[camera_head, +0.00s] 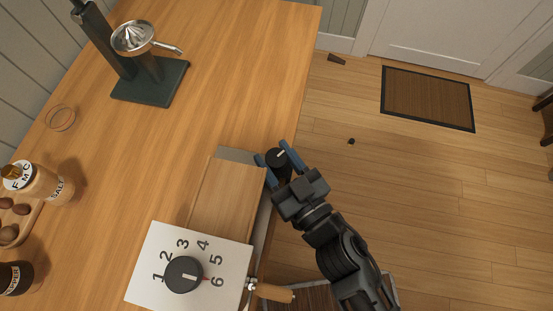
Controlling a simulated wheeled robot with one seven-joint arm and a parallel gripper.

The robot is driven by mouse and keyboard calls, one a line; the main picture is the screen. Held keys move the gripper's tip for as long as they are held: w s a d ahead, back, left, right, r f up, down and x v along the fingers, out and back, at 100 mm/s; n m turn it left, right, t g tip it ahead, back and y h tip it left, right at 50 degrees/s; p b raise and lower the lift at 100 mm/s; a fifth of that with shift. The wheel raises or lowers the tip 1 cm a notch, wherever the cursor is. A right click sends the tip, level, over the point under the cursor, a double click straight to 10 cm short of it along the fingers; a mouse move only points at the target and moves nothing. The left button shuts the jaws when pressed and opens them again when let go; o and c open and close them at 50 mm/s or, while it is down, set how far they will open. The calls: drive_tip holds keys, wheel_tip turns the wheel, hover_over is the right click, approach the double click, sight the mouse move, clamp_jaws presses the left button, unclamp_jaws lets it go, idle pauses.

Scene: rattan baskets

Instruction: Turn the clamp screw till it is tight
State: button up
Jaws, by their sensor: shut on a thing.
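My gripper (274,153) is at the right edge of the wooden table, with its two blue fingers on either side of a round black knob (279,158). The knob has a white mark on top and looks like the clamp screw. The gripper is shut on it. Beside it on the left is a wooden block (225,198) with a grey metal strip (237,155) at its far end. Any screw thread or clamp jaw below the knob is hidden, so I cannot tell how tight it is.
A white plate with a numbered dial (183,274) and a wooden-handled crank (272,291) are near the front edge. A press (150,85), a glass (60,118) and a salt jar (40,182) stand on the table. The table's far middle is clear. A doormat (428,98) lies on the floor.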

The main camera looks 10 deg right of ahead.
sight(282, 169)
drive_tip(key=shift+m+h, duration=0.3)
drive_tip(key=shift+h, duration=0.1)
drive_tip(key=o, duration=0.9)
drive_tip(key=shift+o, duration=0.2)
drive_tip(key=shift+s+b, duration=0.1)
drive_tip(key=shift+b, duration=0.2)
drive_tip(key=shift+b+v, duration=0.7)
drive_tip(key=shift+v, duration=3.1)
drive_tip(key=shift+f, duration=0.1)
